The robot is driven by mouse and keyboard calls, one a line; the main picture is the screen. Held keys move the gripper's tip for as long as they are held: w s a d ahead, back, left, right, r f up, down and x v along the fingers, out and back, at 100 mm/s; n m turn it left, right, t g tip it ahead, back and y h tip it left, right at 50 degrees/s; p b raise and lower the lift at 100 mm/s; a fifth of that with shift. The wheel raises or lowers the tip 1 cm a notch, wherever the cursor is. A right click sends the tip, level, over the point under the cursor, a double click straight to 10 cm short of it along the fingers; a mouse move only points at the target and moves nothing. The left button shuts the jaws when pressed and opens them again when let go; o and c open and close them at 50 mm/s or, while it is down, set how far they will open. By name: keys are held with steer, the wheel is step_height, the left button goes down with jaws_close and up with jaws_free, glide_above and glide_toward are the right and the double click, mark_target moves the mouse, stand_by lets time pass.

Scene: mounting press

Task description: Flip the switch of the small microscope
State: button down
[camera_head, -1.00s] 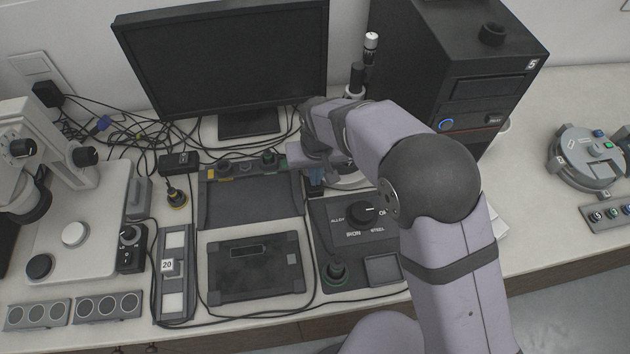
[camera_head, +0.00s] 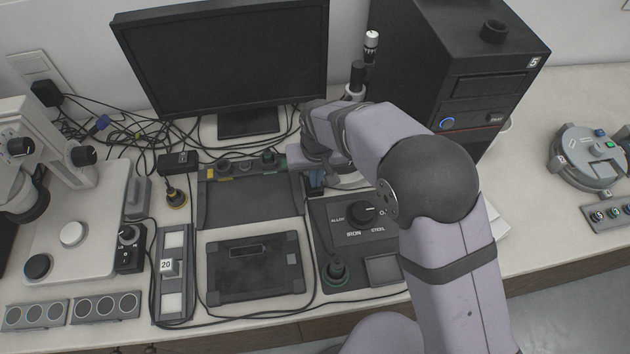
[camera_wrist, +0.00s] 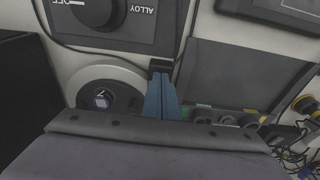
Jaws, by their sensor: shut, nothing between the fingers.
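The small microscope (camera_head: 370,50) appears to be the slim upright device with a white and black top, between the monitor and the black computer tower. My arm hides much of its lower part. In the wrist view, its round pale base (camera_wrist: 72,82) with a dark central disc lies left of my gripper. My gripper (camera_wrist: 160,78) has its blue fingers together and empty. Their tips are at a small black part (camera_wrist: 160,65) beside the base; I cannot tell whether they touch it or whether it is the switch. The gripper (camera_head: 316,184) is mostly hidden in the head view.
A dial box (camera_head: 345,225) lies in front of the gripper, and a dark tray (camera_head: 250,205) lies to its left. The monitor (camera_head: 225,60) and the computer tower (camera_head: 450,75) stand behind. Loose cables (camera_head: 110,130) cover the back left. A larger white microscope (camera_head: 100,210) stands left.

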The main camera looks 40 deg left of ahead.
stand_by(0.3)
step_height(320, 180, up, 7)
steer(key=p, duration=0.5)
stand_by(0.4)
steer(key=shift+f, duration=0.1)
